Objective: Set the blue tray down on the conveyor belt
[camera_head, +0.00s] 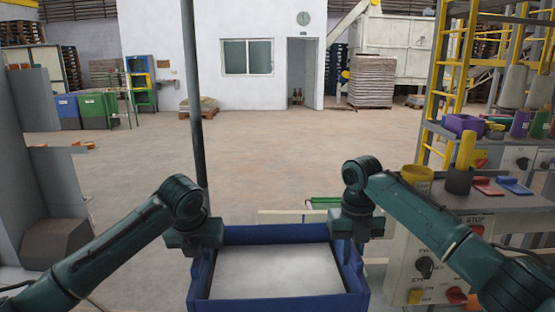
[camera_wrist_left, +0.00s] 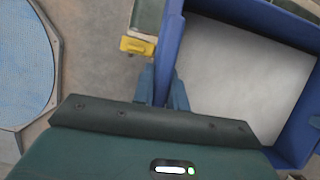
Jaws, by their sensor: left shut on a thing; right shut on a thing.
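The blue tray (camera_head: 276,235) is at the bottom middle of the head view, with a flat pale surface inside. My left gripper (camera_head: 201,254) is shut on its left wall. The left wrist view shows that gripper's fingers (camera_wrist_left: 163,88) on either side of the blue tray wall (camera_wrist_left: 171,42). My right gripper (camera_head: 357,245) is shut on the right wall. A cream rail (camera_head: 283,216) and a green strip (camera_head: 325,201) show just behind the tray; I cannot tell whether they belong to the conveyor belt. What lies under the tray is hidden.
A control panel (camera_head: 432,262) with knobs and buttons stands at the right, below a bench with coloured items. A dark vertical pole (camera_head: 196,120) rises behind my left gripper. A yellow block (camera_wrist_left: 137,46) is near the tray's left side. Open floor lies beyond.

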